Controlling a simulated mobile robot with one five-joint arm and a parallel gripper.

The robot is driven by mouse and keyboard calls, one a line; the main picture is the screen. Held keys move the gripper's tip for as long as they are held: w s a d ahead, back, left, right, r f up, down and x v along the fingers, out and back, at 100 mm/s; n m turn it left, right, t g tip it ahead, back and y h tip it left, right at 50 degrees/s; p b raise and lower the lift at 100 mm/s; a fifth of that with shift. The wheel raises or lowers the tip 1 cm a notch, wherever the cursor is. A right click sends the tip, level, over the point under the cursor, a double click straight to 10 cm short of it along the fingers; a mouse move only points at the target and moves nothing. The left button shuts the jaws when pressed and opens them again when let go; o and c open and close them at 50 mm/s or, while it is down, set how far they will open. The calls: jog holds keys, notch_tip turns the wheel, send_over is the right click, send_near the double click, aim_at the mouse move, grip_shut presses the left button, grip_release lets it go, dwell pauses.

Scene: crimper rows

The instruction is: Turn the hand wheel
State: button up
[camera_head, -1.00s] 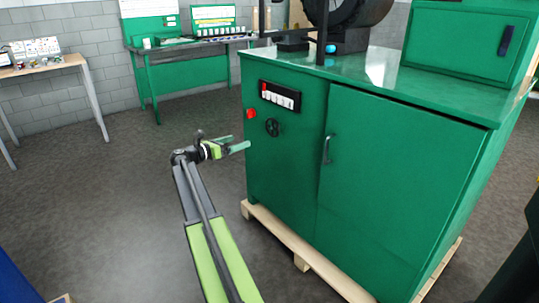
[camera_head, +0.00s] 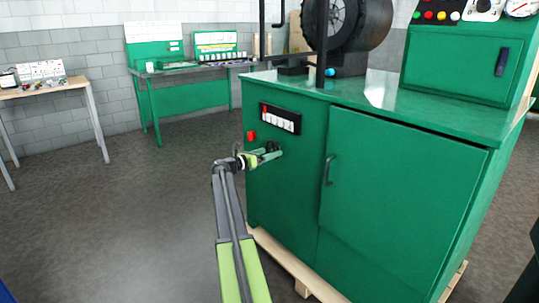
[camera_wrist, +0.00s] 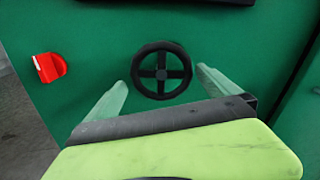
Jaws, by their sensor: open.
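The hand wheel (camera_wrist: 161,70) is a small black spoked wheel on the green front panel of the machine. In the wrist view it sits upright between and beyond the two fingers of my gripper (camera_wrist: 162,84). The fingers are pale green and spread apart, one to each side of the wheel, with nothing held between them. In the head view my gripper (camera_head: 274,153) is at the panel and mostly hides the wheel. I cannot tell whether the fingertips touch the panel.
A red switch (camera_wrist: 49,67) is left of the wheel. A dark panel of white switches (camera_head: 280,118) is above it. A cabinet door with a handle (camera_head: 328,170) is to the right. The machine stands on a wooden pallet (camera_head: 290,268). Floor on the left is clear.

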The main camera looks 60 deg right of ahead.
jog(key=shift+x, duration=1.1)
jog(key=shift+c, duration=0.4)
